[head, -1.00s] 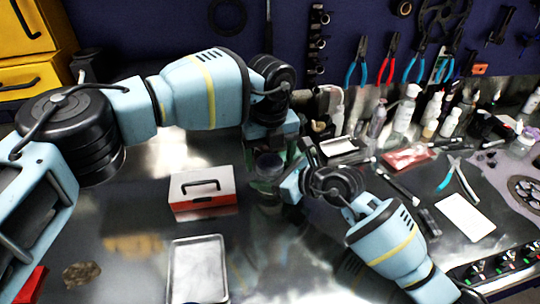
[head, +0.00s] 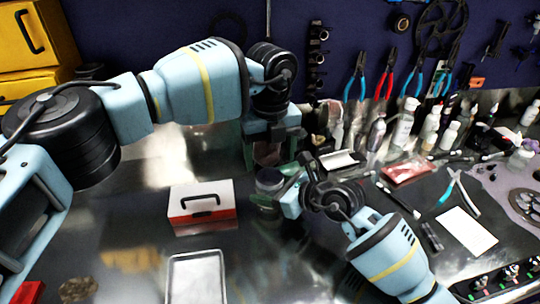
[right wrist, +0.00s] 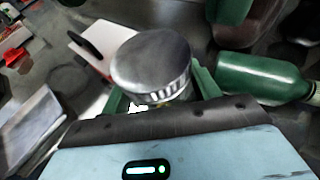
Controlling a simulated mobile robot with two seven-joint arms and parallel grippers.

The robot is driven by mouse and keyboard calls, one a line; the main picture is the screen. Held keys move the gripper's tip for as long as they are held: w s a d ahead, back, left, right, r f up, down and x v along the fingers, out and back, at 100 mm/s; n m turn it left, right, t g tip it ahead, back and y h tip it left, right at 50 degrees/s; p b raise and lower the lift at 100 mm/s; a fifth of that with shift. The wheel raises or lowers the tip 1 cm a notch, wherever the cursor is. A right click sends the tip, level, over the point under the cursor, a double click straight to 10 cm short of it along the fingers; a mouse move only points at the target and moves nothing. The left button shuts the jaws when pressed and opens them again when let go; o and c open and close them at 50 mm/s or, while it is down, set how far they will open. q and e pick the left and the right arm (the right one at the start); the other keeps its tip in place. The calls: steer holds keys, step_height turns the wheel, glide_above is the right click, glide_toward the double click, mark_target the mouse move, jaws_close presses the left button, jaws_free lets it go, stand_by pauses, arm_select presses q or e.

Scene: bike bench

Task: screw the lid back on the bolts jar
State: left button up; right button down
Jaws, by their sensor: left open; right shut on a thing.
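The bolts jar (head: 268,200) stands on the metal bench near the middle of the head view. Its round grey metal lid (right wrist: 152,60) sits on top of the jar in the right wrist view; the lid also shows in the head view (head: 270,179). I cannot tell how tightly it is seated. My right gripper (head: 282,200) is shut on the jar's body from the right, its green fingers on either side below the lid. My left gripper (head: 267,156) is open and empty, pointing down just above the lid and apart from it. The jar's lower part is mostly hidden.
A red and white box with a black handle (head: 202,205) stands left of the jar. A metal tray (head: 196,280) lies in front of it. Bottles (head: 404,122), pliers (head: 452,188) and a white card (head: 467,231) crowd the right. A green bottle (right wrist: 262,78) shows in the right wrist view.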

mark_target(270, 176)
arm_select(q)
steer(key=shift+r+n, duration=1.5)
steer(key=shift+r, duration=0.1)
arm_select(e)
steer(key=shift+r, duration=0.1)
arm_select(q)
steer(key=shift+f, duration=4.05)
steer(key=c, duration=1)
steer(key=shift+m, duration=1.7)
